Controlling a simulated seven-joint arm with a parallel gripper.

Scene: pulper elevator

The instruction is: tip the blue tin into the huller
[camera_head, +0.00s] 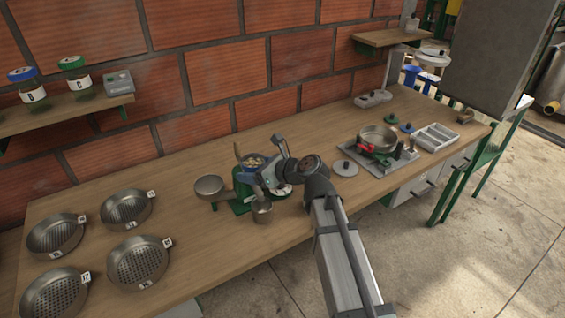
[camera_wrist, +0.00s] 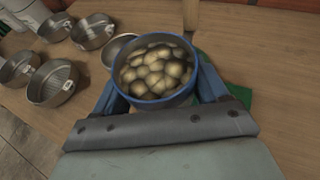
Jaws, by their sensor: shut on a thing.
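The blue tin (camera_head: 248,170) is full of pale, rounded beans; its blue rim (camera_wrist: 128,91) faces the wrist camera. My gripper (camera_wrist: 160,88) is shut on it, with one blue-grey finger on each side. The tin looks roughly upright, with the beans inside. The green huller (camera_head: 241,206) stands on the bench directly under or behind the tin, with a wooden handle (camera_head: 237,151) rising beside it. A green part of its base (camera_wrist: 238,97) shows in the wrist view. My gripper and the tin hide the huller's top, so I cannot tell the gap between them.
A metal bowl (camera_head: 209,186) sits left of the huller, and a small metal cup (camera_head: 262,214) sits in front. Several numbered sieve pans (camera_head: 138,262) cover the bench's left end. A pan on a burner (camera_head: 378,138) and a grey tray (camera_head: 437,137) stand at right. A brick wall runs behind.

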